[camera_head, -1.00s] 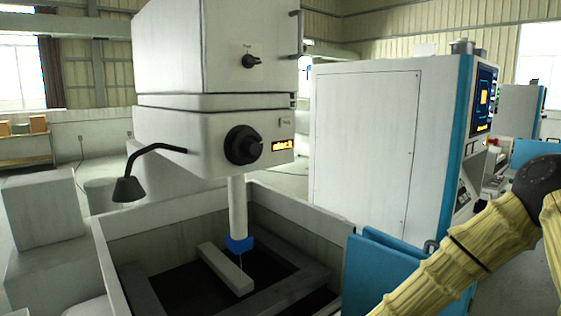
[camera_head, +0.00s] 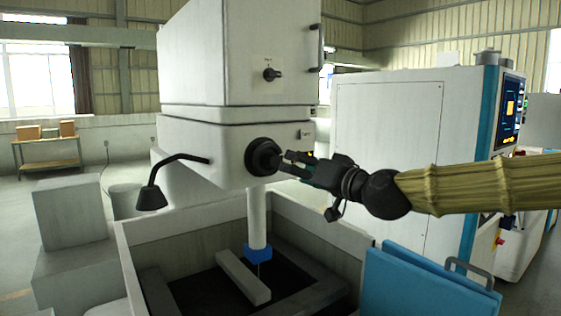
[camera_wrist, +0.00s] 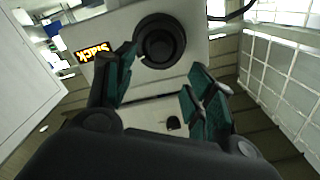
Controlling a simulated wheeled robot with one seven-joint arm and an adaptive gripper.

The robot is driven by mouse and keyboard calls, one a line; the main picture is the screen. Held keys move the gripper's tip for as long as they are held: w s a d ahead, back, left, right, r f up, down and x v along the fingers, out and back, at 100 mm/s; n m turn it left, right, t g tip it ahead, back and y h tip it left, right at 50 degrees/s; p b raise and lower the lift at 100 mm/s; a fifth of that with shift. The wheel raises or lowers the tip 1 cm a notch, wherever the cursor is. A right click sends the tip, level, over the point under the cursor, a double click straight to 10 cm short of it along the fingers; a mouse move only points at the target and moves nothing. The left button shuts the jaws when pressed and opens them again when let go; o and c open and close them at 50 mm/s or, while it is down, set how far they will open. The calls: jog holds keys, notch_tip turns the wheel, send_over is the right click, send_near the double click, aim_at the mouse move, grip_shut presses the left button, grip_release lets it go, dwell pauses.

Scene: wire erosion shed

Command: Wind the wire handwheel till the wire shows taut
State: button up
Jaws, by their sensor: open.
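The wire handwheel (camera_head: 262,156) is a round black wheel on the front of the white machine head (camera_head: 195,150). My gripper (camera_head: 290,162) is at the wheel's right side with its fingers pointing at it. In the wrist view the dark green fingers (camera_wrist: 160,78) are spread apart, with the handwheel (camera_wrist: 160,41) beyond and between their tips. Whether a finger touches the wheel I cannot tell. An orange lit display (camera_wrist: 94,52) beside the wheel seems to read "SLACK"; in the head view my gripper mostly hides it.
A grey-walled tank (camera_head: 180,229) with a pale bar (camera_head: 243,277) inside lies below the head. A black lamp (camera_head: 151,196) juts out at left. Blue panels (camera_head: 420,285) stand at lower right, and a white cabinet (camera_head: 385,150) stands behind my arm.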

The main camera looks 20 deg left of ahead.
aim_at(276, 162)
jog(key=p+x, duration=0.3)
jog(key=x, duration=0.6)
jog(key=shift+w+a+p, duration=0.2)
jog(key=shift+p, duration=0.15)
jog(key=shift+f, duration=0.1)
jog(key=c, duration=1)
